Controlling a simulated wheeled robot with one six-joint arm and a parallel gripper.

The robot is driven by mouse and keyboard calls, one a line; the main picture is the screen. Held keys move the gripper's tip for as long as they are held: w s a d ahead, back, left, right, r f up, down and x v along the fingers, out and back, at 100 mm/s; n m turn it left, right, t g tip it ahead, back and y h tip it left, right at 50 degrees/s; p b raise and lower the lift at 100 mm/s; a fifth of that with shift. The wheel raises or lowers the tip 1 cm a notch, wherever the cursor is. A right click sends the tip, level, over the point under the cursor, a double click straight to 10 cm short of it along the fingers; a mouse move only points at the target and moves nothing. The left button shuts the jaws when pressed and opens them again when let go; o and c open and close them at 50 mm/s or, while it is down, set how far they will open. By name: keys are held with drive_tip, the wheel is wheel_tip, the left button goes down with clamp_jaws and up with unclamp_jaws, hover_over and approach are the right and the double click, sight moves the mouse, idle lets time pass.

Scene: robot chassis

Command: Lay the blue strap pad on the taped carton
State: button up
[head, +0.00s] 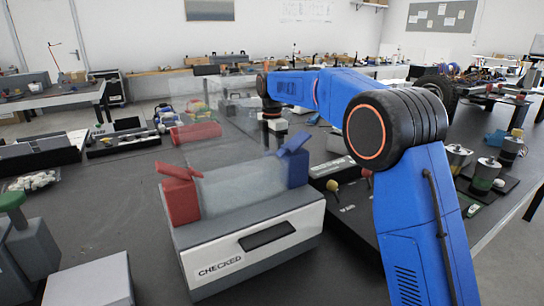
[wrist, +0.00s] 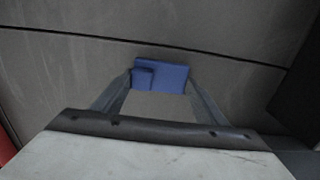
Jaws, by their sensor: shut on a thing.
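My gripper (wrist: 160,88) is shut on the blue strap pad (wrist: 168,73) in the wrist view. The pad shows as a flat blue plate with a smaller block at its left, held between the fingertips over a dark grey surface. In the head view, my gripper (head: 273,137) hangs down at the end of my blue arm, beyond the box marked CHECKED. The pad is too small or hidden to make out there. I cannot pick out the taped carton for sure in either view.
The grey-white CHECKED box (head: 255,245) stands in front, with a red block (head: 181,197) and a blue block (head: 294,168) at the ends of a clear panel. A red cylinder (head: 196,132) lies behind it. Metal canisters (head: 486,174) stand at right.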

drive_tip(key=shift+f, duration=0.1)
drive_tip(key=o, duration=1)
drive_tip(key=shift+o, duration=0.2)
